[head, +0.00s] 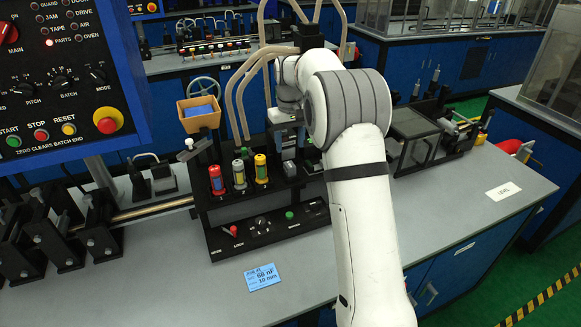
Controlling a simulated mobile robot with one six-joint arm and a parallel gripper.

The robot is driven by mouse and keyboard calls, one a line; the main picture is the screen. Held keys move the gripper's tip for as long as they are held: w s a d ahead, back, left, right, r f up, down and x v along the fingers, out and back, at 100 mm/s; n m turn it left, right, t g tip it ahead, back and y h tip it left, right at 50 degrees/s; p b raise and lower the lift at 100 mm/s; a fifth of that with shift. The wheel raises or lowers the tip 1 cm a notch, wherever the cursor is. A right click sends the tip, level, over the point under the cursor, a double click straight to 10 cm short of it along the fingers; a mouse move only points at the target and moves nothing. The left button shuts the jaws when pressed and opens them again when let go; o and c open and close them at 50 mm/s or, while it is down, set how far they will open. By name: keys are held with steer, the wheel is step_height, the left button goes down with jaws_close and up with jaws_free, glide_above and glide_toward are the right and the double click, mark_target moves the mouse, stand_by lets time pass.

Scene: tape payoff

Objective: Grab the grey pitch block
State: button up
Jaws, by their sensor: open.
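A small grey block (289,168) stands on the black station, just right of the yellow cylinder; it looks like the grey pitch block, though I cannot read a mark on it. My gripper (288,128) is partly in view above and behind it, beyond my white arm. The jaws are open; the fingertips are small and hard to make out. No contact with the block shows. My forearm covers the station just right of the block.
Several coloured cylinders (239,175) stand left of the block. An orange bin (199,112) rises behind them. A blue card (262,277) reading 66 nF, 10 mm lies on the grey bench (180,290). A control panel (75,80) fills the upper left.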

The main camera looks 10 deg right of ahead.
mark_target(290, 164)
step_height(290, 164, down, 8)
steer(key=shift+s+a+r+p, duration=0.1)
steer(key=shift+s+p, duration=0.05)
steer(key=shift+p, duration=0.65)
jaws_close()
